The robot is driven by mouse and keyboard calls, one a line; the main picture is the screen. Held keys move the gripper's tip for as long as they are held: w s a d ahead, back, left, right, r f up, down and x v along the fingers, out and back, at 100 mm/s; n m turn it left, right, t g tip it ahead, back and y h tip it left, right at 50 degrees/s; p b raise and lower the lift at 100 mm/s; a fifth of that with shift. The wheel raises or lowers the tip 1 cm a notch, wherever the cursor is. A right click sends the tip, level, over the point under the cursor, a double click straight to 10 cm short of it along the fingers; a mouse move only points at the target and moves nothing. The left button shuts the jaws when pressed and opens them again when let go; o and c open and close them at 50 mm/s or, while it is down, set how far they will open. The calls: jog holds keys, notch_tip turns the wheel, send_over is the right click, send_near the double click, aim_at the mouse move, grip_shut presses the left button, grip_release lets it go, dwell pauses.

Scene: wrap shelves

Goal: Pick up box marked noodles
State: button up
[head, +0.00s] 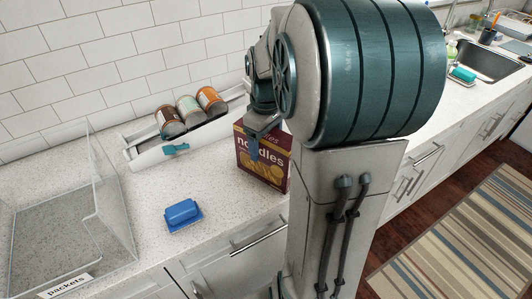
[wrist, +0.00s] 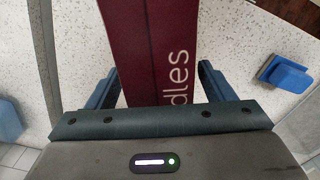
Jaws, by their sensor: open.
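The noodles box (head: 262,160) is dark red with yellow pictures and stands upright on the counter near its front edge, in front of the can rack. In the wrist view the box (wrist: 152,45) lies between the two fingers, with the letters "dles" readable. My gripper (wrist: 160,85) is open, one blue finger on each side of the box, with a gap at each side. In the head view my gripper (head: 254,145) is at the box's top; my arm hides part of it and the box's right side.
A white rack (head: 150,157) with several cans (head: 190,110) stands behind the box at the wall. A blue butter dish (head: 182,213) sits in front left. A clear bin (head: 112,215) marked "packets" stands at the far left.

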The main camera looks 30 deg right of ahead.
jog(key=shift+f, duration=0.3)
jog(key=c, duration=1.3)
jog(key=shift+r, duration=0.2)
